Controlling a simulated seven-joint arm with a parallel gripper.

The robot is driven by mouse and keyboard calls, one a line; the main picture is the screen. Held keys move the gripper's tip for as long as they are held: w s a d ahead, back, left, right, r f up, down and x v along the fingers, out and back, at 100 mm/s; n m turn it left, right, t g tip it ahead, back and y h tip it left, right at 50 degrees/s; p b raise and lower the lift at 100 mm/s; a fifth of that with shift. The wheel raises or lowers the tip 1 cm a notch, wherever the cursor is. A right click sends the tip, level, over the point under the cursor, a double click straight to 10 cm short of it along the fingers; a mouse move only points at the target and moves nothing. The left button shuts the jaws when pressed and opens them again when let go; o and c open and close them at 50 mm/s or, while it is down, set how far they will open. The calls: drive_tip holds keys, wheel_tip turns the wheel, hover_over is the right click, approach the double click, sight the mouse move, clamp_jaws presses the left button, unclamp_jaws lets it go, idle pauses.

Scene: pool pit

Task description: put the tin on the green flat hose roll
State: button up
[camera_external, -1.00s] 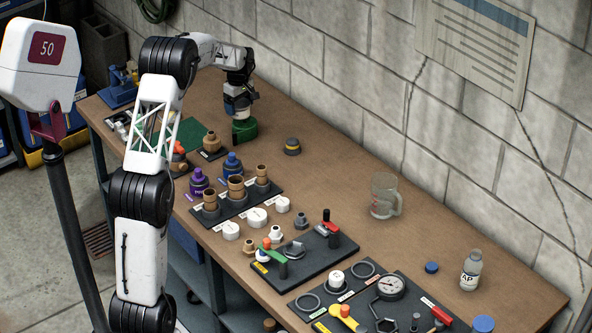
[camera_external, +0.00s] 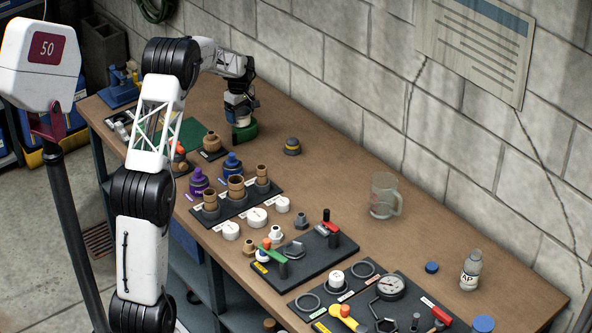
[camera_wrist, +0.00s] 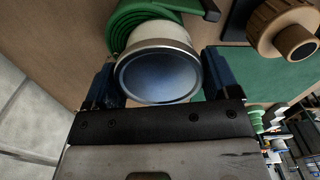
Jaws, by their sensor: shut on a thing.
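The tin is a round, silver-rimmed can with a bluish end face; in the wrist view the tin (camera_wrist: 158,76) sits between the two dark fingers of my gripper (camera_wrist: 155,85), which is shut on it. The green flat hose roll (camera_wrist: 150,14) shows right behind the tin in the wrist view, partly hidden by it. In the external view my gripper (camera_external: 240,108) is low over the hose roll (camera_external: 246,132), with the tin (camera_external: 242,120) just above or touching the roll. I cannot tell whether the tin rests on it.
A brown fitting (camera_external: 211,141) on a dark base stands left of the roll, near a green mat (camera_external: 185,135). Several fittings and caps fill the bench front. The block wall runs behind.

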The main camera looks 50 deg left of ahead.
sight(242, 113)
drive_tip(key=shift+f, duration=0.15)
drive_tip(key=o, duration=0.9)
drive_tip(key=shift+c, duration=0.2)
wheel_tip(242, 113, up, 12)
idle(0.8)
